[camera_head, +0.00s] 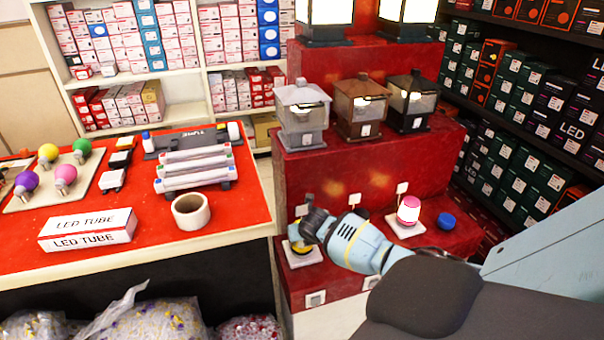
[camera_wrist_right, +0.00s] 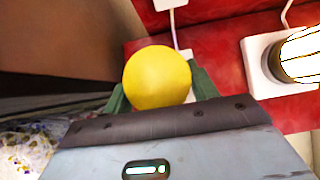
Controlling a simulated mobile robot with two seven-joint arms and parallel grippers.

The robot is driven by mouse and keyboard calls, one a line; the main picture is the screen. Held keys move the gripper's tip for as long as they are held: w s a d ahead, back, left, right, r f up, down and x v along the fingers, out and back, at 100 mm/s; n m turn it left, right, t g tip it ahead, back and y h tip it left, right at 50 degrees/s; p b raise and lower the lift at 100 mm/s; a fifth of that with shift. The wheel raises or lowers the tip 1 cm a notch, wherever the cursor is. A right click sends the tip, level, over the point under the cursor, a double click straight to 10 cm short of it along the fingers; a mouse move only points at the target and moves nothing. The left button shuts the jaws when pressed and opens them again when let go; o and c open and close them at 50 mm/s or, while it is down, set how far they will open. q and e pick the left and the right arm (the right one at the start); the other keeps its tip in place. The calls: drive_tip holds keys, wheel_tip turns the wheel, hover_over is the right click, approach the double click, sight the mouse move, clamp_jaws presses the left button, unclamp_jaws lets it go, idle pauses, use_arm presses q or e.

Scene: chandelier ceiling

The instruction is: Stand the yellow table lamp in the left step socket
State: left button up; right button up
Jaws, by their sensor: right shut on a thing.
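The yellow table lamp (camera_wrist_right: 157,78) shows as a round yellow top between the fingers of my right gripper (camera_wrist_right: 157,90), which is shut on it. In the head view only a small yellow part (camera_head: 302,247) shows below the gripper (camera_head: 306,228). It is over the white left step socket (camera_head: 303,260), on the lowest red step. The lamp and gripper hide the middle of that socket. I cannot tell whether the lamp's base touches it. My left gripper is not in view.
A pink-and-white lamp (camera_head: 408,209) stands on the neighbouring socket plate (camera_head: 405,228), with a blue round object (camera_head: 446,220) further right. Lanterns (camera_head: 303,112) stand on the step above. A red table (camera_head: 150,210) with a tape roll (camera_head: 190,211) is at left.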

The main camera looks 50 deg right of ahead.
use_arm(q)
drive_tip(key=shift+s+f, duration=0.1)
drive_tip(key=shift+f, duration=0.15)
use_arm(e)
drive_tip(key=shift+f, duration=0.25)
drive_tip(key=o, duration=1.2)
drive_tip(key=shift+s+r, duration=0.1)
drive_tip(key=shift+r, duration=0.05)
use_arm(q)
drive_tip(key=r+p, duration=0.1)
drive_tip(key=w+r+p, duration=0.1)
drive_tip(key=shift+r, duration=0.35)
use_arm(e)
drive_tip(key=v, duration=0.7)
drive_tip(key=shift+s+a+r, duration=0.15)
drive_tip(key=shift+s+a, duration=0.05)
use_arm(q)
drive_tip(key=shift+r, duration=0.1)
